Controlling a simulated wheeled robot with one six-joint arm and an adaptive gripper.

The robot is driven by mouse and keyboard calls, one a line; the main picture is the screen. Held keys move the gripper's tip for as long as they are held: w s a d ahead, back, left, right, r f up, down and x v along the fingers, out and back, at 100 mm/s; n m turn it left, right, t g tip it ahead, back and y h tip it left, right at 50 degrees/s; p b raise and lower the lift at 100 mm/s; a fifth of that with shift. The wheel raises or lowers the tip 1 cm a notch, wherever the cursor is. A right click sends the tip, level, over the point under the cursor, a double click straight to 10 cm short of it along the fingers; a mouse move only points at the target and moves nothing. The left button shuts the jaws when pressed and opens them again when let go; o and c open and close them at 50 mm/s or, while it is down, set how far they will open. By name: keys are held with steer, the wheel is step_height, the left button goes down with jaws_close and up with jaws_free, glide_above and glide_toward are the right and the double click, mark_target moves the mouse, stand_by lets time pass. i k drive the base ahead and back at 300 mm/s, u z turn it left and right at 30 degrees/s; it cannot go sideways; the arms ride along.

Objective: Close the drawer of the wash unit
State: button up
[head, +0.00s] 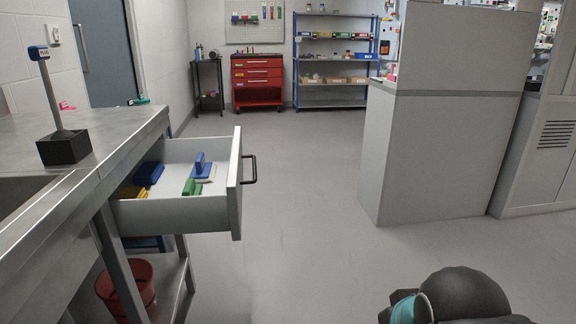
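The wash unit (110,135) is a steel counter with a sink, at the left of the head view. Its grey drawer (175,212) is pulled well out to the right from under the counter top. The drawer front (235,190) carries a black bar handle (251,170) on its right face. Inside lie blue blocks (149,173), a green block (192,187) and a yellow item (132,192), perhaps brushes. My gripper is not in view; only a dark rounded part of my arm with a teal band shows at the bottom right, apart from the drawer.
A red bin (128,290) stands under the counter. A sign post in a black base (64,148) stands on top. A grey partition (440,130) stands at right. The floor (300,200) between drawer and partition is clear. A red tool cabinet (257,80) and shelves (335,60) are at the back.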

mark_target(164, 211)
steer(key=z, duration=0.2)
steer(key=i, duration=0.65)
steer(key=u, duration=0.7)
steer(key=i, duration=0.75)
steer(key=u, duration=1.15)
steer(key=k, duration=1.15)
steer(key=z, duration=0.4)
steer(key=i, duration=0.7)
steer(key=z, duration=0.35)
